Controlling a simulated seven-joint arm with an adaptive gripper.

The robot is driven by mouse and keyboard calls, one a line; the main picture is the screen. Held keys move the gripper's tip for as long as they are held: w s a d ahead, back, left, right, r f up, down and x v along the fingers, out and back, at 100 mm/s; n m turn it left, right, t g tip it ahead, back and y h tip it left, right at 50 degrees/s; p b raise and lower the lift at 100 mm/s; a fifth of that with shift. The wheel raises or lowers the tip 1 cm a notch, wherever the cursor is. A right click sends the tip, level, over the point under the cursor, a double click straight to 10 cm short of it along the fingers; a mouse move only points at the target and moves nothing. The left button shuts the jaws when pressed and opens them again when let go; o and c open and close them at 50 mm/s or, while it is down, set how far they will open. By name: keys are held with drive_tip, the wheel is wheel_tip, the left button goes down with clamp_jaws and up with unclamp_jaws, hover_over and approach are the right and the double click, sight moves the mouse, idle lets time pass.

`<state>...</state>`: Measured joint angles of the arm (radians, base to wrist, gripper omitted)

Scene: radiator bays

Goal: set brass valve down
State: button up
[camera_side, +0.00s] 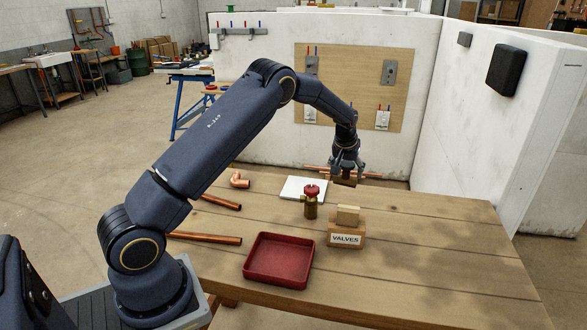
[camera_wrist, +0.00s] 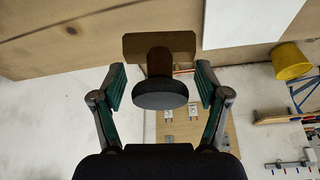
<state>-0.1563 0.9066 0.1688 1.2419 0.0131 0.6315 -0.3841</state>
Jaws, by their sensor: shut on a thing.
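My gripper (camera_side: 345,178) is above the far part of the wooden bench, pointing down. It is shut on the brass valve (camera_wrist: 160,48), which shows in the wrist view as a brownish body and stem, in shadow, with a dark round handle (camera_wrist: 160,95) facing the camera. In the side view the held valve (camera_side: 344,183) is a small brown piece below the fingers. Whether it touches the bench cannot be told. A second valve with a red handle (camera_side: 311,199) stands upright on the bench, in front and left of my gripper.
A wooden block labelled VALVES (camera_side: 345,240) stands near the red tray (camera_side: 278,260). A white plate (camera_side: 303,187) lies left of my gripper. Copper pipes (camera_side: 205,238) and an elbow (camera_side: 239,181) lie at left. The right side of the bench is clear.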

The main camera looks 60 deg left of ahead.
drive_tip(key=s+a+r+n, duration=0.1)
drive_tip(key=s+a+r, duration=0.2)
drive_tip(key=s, duration=0.5)
drive_tip(key=s+a+r, duration=0.3)
drive_tip(key=s+a, duration=0.1)
drive_tip(key=s, duration=0.4)
drive_tip(key=s+d+n, duration=0.1)
drive_tip(key=s+d, duration=0.2)
drive_tip(key=s, duration=1.5)
drive_tip(key=shift+g+y, duration=0.3)
drive_tip(key=w+a+f, duration=0.2)
drive_tip(key=w+f, duration=0.1)
drive_tip(key=w+a+f, duration=0.2)
drive_tip(key=w+f, duration=0.2)
drive_tip(key=w+a+f, duration=0.3)
drive_tip(key=w, duration=0.1)
drive_tip(key=shift+a+f, duration=0.1)
drive_tip(key=shift+f, duration=0.05)
drive_tip(key=shift+w+a+f, duration=0.1)
drive_tip(key=shift+w+f, duration=0.1)
drive_tip(key=shift+f, duration=1.55)
